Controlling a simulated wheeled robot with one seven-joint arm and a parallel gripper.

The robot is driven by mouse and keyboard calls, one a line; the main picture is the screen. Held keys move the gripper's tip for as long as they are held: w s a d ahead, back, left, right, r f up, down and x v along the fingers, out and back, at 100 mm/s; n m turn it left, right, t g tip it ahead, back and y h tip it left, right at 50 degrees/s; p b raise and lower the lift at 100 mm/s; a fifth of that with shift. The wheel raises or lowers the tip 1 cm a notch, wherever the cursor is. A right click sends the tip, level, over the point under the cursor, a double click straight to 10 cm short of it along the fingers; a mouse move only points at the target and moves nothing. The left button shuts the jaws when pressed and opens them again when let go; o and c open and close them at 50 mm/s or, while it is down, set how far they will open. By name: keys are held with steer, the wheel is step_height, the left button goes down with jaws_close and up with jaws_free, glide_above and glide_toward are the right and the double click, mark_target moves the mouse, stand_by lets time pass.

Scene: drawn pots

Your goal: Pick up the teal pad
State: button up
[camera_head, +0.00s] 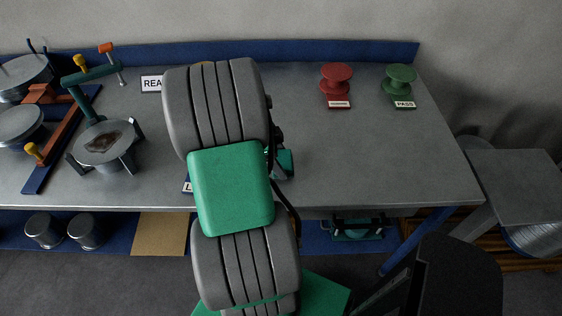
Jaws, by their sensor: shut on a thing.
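My arm's grey links and green cover fill the middle of the view and hide most of my gripper (277,143). Only dark parts of it show past the arm's right edge, over the grey table. A small teal block, which looks like the teal pad (286,163), shows right beside these dark parts, near the table's front half. My gripper is shut on it. The rest of the pad and the fingertips are hidden behind the arm. I cannot tell how high the pad is above the table.
The grey table (390,150) is clear at right of the arm. A red knob-shaped stand (336,77) and a green one (399,78) with a PASS label stand at the back right. A teal clamp fixture (105,140) stands at left. A grey stool (515,185) is at right.

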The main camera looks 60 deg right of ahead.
step_height(320, 180, up, 2)
steer(key=shift+r+b, duration=0.2)
steer(key=shift+b, duration=0.45)
steer(key=w+a+r+b, duration=0.1)
steer(key=w+a+r, duration=0.5)
steer(key=a+r, duration=0.4)
steer(key=shift+w+a+b, duration=0.25)
steer(key=shift+a+b, duration=0.05)
steer(key=shift+a, duration=0.95)
